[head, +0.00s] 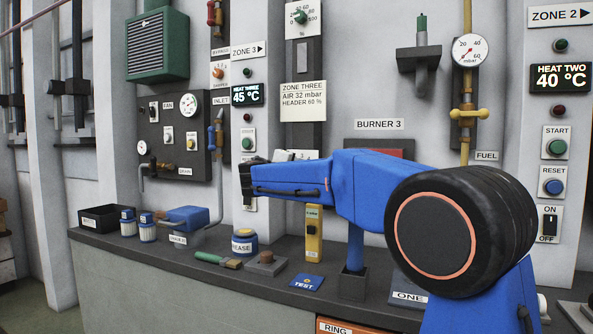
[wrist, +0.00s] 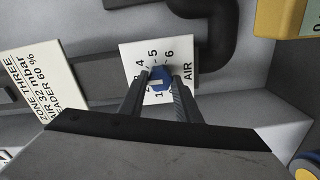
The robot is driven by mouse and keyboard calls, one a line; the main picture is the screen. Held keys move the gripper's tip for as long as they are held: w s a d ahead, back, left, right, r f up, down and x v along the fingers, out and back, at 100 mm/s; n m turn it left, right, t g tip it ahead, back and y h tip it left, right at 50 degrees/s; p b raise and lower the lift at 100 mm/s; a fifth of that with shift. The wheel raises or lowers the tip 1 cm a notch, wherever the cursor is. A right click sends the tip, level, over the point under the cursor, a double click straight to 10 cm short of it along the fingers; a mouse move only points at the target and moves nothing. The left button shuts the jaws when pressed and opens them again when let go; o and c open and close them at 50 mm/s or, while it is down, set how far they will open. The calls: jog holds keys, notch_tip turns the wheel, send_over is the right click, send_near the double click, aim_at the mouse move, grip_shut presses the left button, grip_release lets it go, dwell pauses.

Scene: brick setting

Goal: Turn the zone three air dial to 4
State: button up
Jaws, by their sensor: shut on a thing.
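The zone three air dial shows in the wrist view as a blue knob (wrist: 161,74) on a white plate (wrist: 131,52) marked AIR. The figures 4, 5 and 6 can be read beside the knob, and a 1 shows near its lower edge. My gripper (wrist: 159,84) is shut on the knob, one finger on each side. The fingers hide part of the scale, and I cannot tell which figure the knob points to. In the head view, my blue arm covers most of a white plate (head: 284,155) below the zone three sign (head: 303,101); the knob and my fingertips are hidden there.
A dark pipe (wrist: 215,45) bends close beside the dial plate in the wrist view. Below, the bench holds a grease tin (head: 244,243), a yellow device (head: 313,235), a brush (head: 218,261) and a blue-lidded box (head: 187,219). A black gauge panel (head: 172,137) is at left.

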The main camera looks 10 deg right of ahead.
jog(key=shift+f+m, duration=0.15)
jog(key=shift+m, duration=3.55)
jog(key=o, duration=1.1)
jog(key=shift+c, duration=0.2)
